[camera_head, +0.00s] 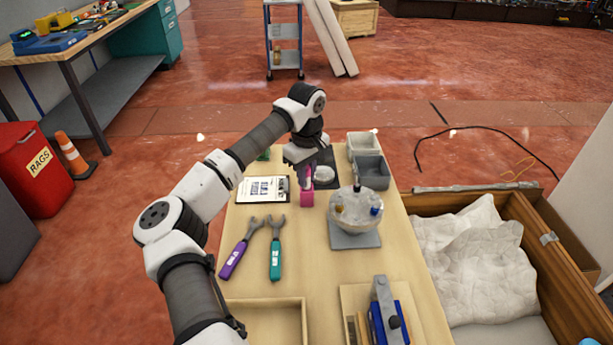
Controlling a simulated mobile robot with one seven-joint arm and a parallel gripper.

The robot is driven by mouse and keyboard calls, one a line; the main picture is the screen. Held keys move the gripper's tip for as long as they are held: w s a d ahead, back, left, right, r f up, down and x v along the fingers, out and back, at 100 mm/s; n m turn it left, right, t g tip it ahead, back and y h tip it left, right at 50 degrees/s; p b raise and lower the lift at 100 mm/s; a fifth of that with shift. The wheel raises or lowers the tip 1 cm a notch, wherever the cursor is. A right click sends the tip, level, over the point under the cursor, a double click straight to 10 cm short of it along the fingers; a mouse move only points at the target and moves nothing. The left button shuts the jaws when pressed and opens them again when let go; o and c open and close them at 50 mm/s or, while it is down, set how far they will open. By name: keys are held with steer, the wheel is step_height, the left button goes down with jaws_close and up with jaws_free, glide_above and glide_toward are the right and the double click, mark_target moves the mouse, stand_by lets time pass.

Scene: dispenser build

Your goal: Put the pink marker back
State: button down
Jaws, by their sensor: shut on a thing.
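The pink marker (307,198) shows below my gripper (305,175), toward the back middle of the wooden table. My gripper points down and is shut on it. The fingers hide part of its upper end, and I cannot tell whether its lower end touches the table. A round grey-white holder (354,222) stands on a grey square base (355,240) to the right and nearer. Yellow and blue pieces (376,210) and a dark upright piece show at its top.
A clipboard (262,189) lies left of my gripper. Purple (236,256) and teal (276,252) wrenches lie nearer. Grey bins (371,172) stand at the back right. A wooden tray (263,303) and a blue tool (387,318) are at the front. A crate (545,235) adjoins the right side.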

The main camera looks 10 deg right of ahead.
steer(key=shift+f, duration=0.6)
steer(key=shift+f, duration=0.15)
steer(key=c, duration=1.3)
jaws_free()
step_height(320, 180, up, 12)
steer(key=shift+r+b, duration=0.15)
steer(key=shift+b, duration=0.6)
